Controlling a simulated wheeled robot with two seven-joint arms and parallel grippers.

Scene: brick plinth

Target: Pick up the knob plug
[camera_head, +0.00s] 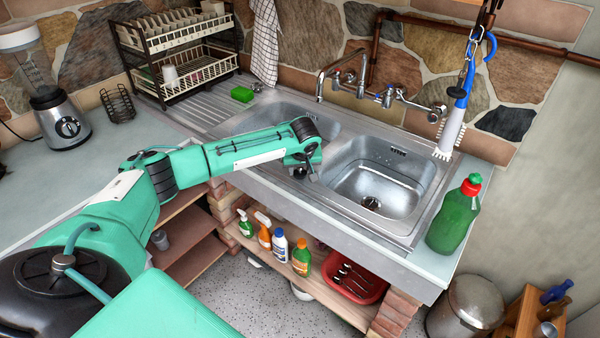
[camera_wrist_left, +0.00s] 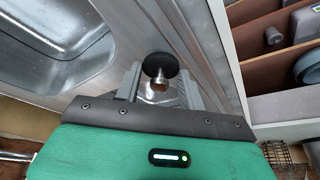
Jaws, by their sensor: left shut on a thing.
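The knob plug (camera_wrist_left: 161,63) shows in the left wrist view as a black round disc with a small metal knob. It is between the fingers of my left gripper (camera_wrist_left: 159,82), which is shut on it, over the metal rim beside a sink basin. In the head view my left gripper (camera_head: 306,172) points down at the divider between the two basins. The plug is hard to make out there. I cannot tell whether the disc touches the metal. My right gripper is not in view.
The right basin (camera_head: 345,190) is empty with an open drain. A green bottle (camera_head: 454,215) stands on the right edge. A dish rack (camera_head: 180,50) and green sponge (camera_head: 242,94) are at the back left. A brush (camera_head: 455,120) hangs at right.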

